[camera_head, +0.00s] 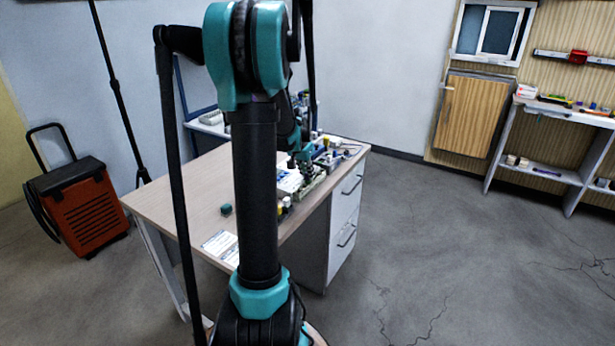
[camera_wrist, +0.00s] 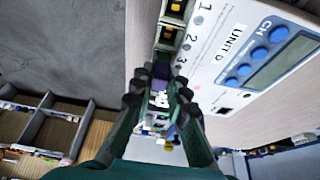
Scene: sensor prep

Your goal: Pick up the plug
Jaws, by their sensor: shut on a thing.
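My gripper (camera_wrist: 158,80) shows in the wrist view with its two dark fingers on either side of a small dark purple piece, which I take to be the plug (camera_wrist: 160,71). The fingers are closed on it, and they hide its sides. Just beyond it stands a row of dark sockets with yellow parts (camera_wrist: 168,36). I cannot tell whether the plug touches them. In the head view my gripper (camera_head: 304,164) is low over the right side of the desk, and the plug is too small to make out there.
A white unit marked "UNIT D" (camera_wrist: 215,60) with blue buttons and a display lies right beside the fingers. The wooden desk (camera_head: 180,185) carries a dark green round thing (camera_head: 226,209) and printed sheets (camera_head: 220,243). Its left part is mostly clear.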

